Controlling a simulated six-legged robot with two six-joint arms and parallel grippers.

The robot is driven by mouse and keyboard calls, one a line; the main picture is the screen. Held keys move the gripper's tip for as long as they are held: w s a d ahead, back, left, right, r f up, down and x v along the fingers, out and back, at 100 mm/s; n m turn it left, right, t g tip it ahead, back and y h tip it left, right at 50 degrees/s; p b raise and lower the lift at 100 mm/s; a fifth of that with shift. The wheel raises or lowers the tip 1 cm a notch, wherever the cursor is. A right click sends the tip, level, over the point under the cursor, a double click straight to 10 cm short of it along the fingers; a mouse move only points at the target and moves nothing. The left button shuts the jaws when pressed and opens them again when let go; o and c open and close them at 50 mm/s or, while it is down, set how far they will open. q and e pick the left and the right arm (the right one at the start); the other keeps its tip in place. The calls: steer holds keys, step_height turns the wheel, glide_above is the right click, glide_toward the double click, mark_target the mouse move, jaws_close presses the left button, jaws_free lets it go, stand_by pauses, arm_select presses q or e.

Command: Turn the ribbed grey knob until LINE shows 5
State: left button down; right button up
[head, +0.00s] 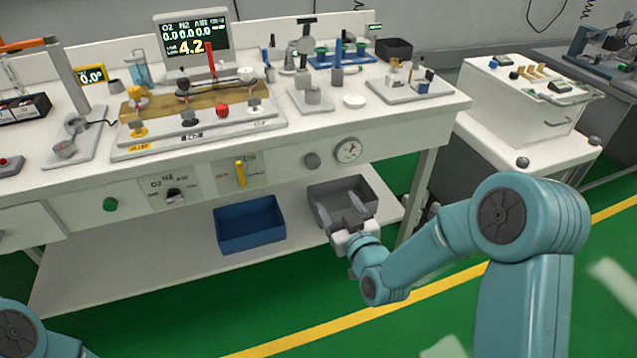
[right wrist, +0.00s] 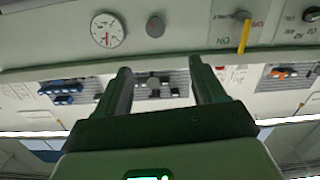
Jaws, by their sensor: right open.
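The ribbed grey knob (head: 312,160) sits on the bench's front panel, between the yellow lever and the round gauge. It also shows in the right wrist view (right wrist: 155,27), beyond the fingertips. The dark display (head: 190,38) on the bench top shows a large 4.2 beside small lettering that seems to read LINE. My right gripper (head: 341,210) is open and empty, below and in front of the knob and apart from it. In the right wrist view its two fingers (right wrist: 160,70) stand wide apart. My left gripper is out of view; only part of my left arm shows.
The round gauge (head: 348,150) is right of the knob, the yellow lever (head: 240,173) left of it. A grey bin (head: 375,190) and a blue bin (head: 250,224) stand on the lower shelf. A white cart (head: 520,100) stands at right. Green floor is clear in front.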

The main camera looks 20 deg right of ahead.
steer(key=f+b, duration=0.1)
steer(key=b, duration=0.1)
arm_select(q)
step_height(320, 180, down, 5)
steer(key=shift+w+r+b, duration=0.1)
steer(key=shift+b, duration=0.75)
arm_select(e)
glide_toward(314, 165)
steer(key=shift+t, duration=0.3)
steer(key=w, duration=0.8)
steer(key=shift+w+a+f, duration=0.1)
steer(key=shift+w+f, duration=0.1)
steer(key=shift+f, duration=0.05)
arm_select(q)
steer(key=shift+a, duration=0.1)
arm_select(e)
steer(key=c, duration=1.1)
steer(key=shift+o, duration=0.2)
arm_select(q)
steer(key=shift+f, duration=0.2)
